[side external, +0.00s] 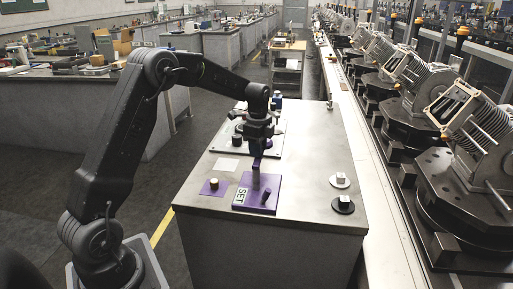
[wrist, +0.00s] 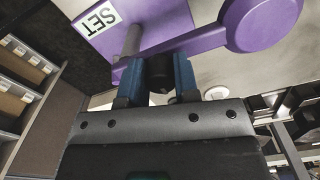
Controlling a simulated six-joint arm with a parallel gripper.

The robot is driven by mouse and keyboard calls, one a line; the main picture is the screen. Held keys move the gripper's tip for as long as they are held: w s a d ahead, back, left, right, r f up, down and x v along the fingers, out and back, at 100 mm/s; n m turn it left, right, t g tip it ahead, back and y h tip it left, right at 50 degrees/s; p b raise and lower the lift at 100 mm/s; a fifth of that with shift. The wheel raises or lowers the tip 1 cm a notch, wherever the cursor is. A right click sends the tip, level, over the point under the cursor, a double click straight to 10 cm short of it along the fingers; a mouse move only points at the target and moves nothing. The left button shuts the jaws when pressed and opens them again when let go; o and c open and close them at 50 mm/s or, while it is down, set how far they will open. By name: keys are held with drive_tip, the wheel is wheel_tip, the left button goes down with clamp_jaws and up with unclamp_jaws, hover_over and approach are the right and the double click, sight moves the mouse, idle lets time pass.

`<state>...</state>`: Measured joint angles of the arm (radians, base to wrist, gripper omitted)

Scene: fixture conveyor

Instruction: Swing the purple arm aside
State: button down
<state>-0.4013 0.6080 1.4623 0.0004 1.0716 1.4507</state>
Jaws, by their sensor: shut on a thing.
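The purple arm (wrist: 205,38) crosses the top of the wrist view, with a wide round end (wrist: 262,22) at right. In the side external view the purple arm (side external: 256,160) is small and partly covered by my gripper. A grey post (wrist: 130,40) stands at its left end, by a purple base plate (wrist: 150,14) with a white SET label (wrist: 100,18). The base plate (side external: 270,204) also shows in the side view. My gripper (wrist: 158,68) has its blue fingers closed on a dark peg (wrist: 160,72) at the purple arm. My gripper (side external: 257,140) is above the bench there.
The metal bench top (side external: 305,150) carries a small purple plate with a peg (side external: 214,188), a white square (side external: 227,164), a white disc (side external: 340,181) and a black disc (side external: 343,205). A conveyor with several machines (side external: 480,130) runs along the right. The bench's right middle is clear.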

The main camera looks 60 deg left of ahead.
drive_tip(key=shift+r, duration=0.1)
idle(0.3)
drive_tip(key=c, duration=0.9)
unclamp_jaws()
drive_tip(key=shift+o, duration=0.2)
wheel_tip(320, 180, up, 14)
